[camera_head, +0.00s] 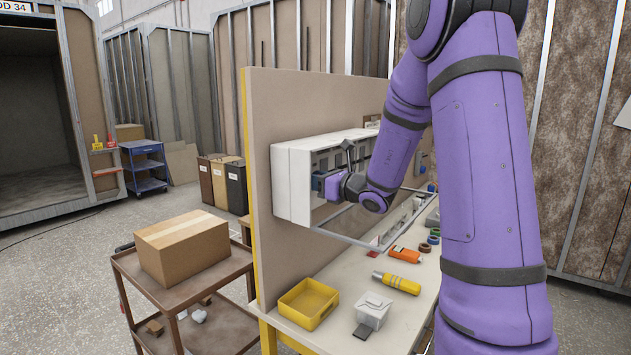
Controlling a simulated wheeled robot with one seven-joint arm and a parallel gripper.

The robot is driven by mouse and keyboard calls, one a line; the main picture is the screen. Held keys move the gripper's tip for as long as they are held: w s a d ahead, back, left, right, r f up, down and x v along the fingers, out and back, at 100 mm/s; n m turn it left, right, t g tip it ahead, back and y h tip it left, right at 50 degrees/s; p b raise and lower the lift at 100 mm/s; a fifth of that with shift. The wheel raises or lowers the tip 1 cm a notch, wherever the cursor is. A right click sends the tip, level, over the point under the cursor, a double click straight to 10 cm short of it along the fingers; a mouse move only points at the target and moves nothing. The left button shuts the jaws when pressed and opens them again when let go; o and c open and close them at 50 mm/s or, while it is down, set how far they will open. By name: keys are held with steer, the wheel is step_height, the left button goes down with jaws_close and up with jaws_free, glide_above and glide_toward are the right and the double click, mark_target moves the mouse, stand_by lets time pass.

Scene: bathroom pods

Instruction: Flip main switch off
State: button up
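A white electrical box (291,184) is mounted on the upright beige board (320,108) behind the workbench. A grey-framed cover (350,238) stands open and extends from the lower part of the box. My purple arm reaches in from the right, and my gripper (322,184) is at the open front of the box, close to its left inner side. The fingertips are small and partly hidden by the wrist, so I cannot tell whether they are open, shut or touching anything. The main switch cannot be made out; the wrist and the box's side wall hide part of the interior.
The workbench (345,345) holds a yellow bin (308,303), a clear container (373,310), a yellow tool (397,283), an orange tool (407,255) and tape rolls. A cart (215,285) with a cardboard box (182,246) stands left. Open floor lies farther left.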

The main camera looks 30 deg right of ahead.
steer(key=shift+f+t+y, duration=0.2)
steer(key=shift+t+y, duration=0.05)
steer(key=shift+t, duration=0.4)
steer(key=shift+f+t+y, duration=0.2)
steer(key=shift+t+y, duration=0.05)
steer(key=shift+t, duration=0.4)
steer(key=o, duration=0.9)
steer(key=shift+s, duration=0.1)
steer(key=v, duration=1)
steer(key=shift+s+d+f, duration=0.1)
steer(key=shift+s+d, duration=0.05)
steer(key=shift+s, duration=0.2)
